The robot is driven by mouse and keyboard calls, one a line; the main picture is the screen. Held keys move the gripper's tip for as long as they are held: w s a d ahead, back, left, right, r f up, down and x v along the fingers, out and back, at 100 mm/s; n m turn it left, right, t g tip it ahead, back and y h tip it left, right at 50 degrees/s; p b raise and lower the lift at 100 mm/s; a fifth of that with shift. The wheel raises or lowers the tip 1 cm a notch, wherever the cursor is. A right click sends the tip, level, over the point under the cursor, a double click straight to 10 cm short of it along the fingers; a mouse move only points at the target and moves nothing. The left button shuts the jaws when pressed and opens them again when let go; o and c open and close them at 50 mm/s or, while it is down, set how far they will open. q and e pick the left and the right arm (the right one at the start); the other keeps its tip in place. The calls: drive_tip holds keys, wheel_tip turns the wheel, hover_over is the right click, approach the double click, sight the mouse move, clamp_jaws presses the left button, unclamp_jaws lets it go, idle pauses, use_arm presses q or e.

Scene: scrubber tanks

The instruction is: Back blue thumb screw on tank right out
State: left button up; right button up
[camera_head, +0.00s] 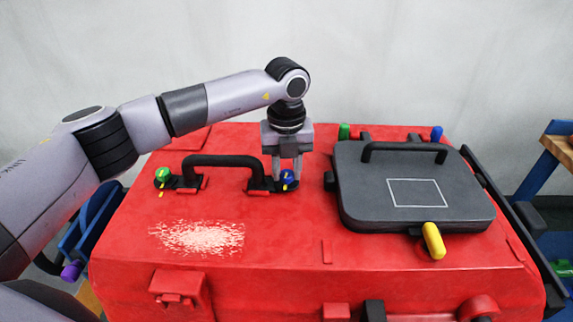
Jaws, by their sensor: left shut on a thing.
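The red tank (280,230) fills the middle of the view. A blue thumb screw (287,177) stands at the right end of the black handle (222,161) on the tank's top. My left gripper (288,179) points straight down over it, and its fingers are shut on the blue screw. The fingers partly hide the screw, so I cannot tell how far it is turned. A green thumb screw (162,175) stands at the handle's left end, with a yellow mark beside it. My right gripper does not show.
A dark grey lid (365,215) with a handle lies right of my gripper, with a yellow latch (433,240) in front and green (344,131) and blue (436,133) pieces behind. A pale worn patch (200,237) marks the clear front left of the tank.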

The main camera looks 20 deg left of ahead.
use_arm(q)
drive_tip(key=n, duration=0.3)
drive_tip(key=shift+s+f+n+p, duration=0.15)
drive_tip(key=shift+f+n+p, duration=0.1)
drive_tip(key=shift+n+p, duration=0.15)
drive_tip(key=n+p, duration=0.1)
drive_tip(key=n, duration=0.4)
drive_tip(key=n+p, duration=0.2)
drive_tip(key=n, duration=0.3)
drive_tip(key=shift+n, duration=0.4)
drive_tip(key=n+p, duration=0.2)
drive_tip(key=n, duration=0.2)
drive_tip(key=shift+n, duration=0.4)
drive_tip(key=shift+f, duration=0.1)
drive_tip(key=o, duration=0.8)
drive_tip(key=shift+p, duration=0.3)
